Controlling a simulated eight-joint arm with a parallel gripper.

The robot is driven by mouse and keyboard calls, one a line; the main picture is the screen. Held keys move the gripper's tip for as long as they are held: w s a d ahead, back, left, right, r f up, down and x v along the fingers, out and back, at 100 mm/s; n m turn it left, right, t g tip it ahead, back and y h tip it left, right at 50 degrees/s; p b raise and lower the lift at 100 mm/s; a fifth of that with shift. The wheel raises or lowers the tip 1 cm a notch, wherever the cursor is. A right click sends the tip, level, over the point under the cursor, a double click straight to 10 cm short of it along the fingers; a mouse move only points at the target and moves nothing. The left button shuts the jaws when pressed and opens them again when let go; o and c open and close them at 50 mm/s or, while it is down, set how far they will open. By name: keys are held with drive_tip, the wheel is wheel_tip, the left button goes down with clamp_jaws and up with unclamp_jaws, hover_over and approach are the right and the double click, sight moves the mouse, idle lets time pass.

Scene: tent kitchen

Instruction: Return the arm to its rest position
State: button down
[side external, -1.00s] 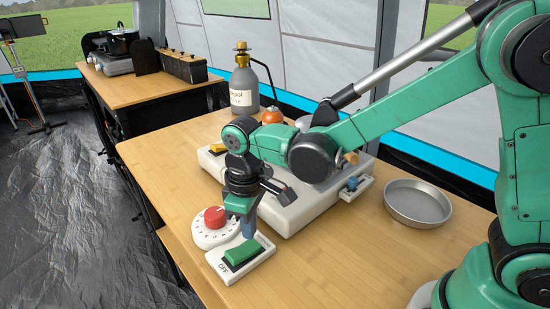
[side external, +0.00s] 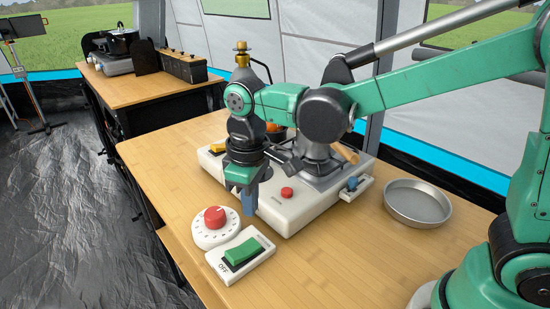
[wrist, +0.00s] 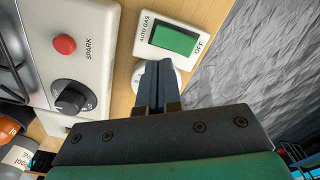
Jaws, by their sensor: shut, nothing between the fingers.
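My gripper (side external: 249,203) is shut and empty. It points down in front of the white stove (side external: 285,213), above the table near the dial with the red knob (side external: 214,217). The switch box with a green rocker (side external: 243,252) lies on the table below and nearer the camera, apart from my gripper. In the wrist view, the shut fingertips (wrist: 157,68) show in front of the switch box (wrist: 173,38), which is marked AUTO GAS and OFF. The stove's red spark button (wrist: 64,44) and black knob (wrist: 72,97) are at the left there.
A round metal pan (side external: 417,203) sits on the wooden table (side external: 340,265) at the right. A gas bottle stands behind the stove, mostly hidden by my arm. A second table (side external: 150,92) with a pot (side external: 119,42) is at the back left. The table's front middle is clear.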

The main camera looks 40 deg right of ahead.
drive_tip(key=s+d+r+m+t, duration=0.1)
drive_tip(key=s+d+m+t, duration=0.1)
drive_tip(key=d, duration=0.3)
drive_tip(key=s+d+r+m+t, duration=0.2)
drive_tip(key=s+d+m+t, duration=0.1)
drive_tip(key=d+t, duration=0.2)
drive_tip(key=shift+s+d+m, duration=0.2)
drive_tip(key=shift+d+m, duration=0.2)
drive_tip(key=shift+d, duration=0.1)
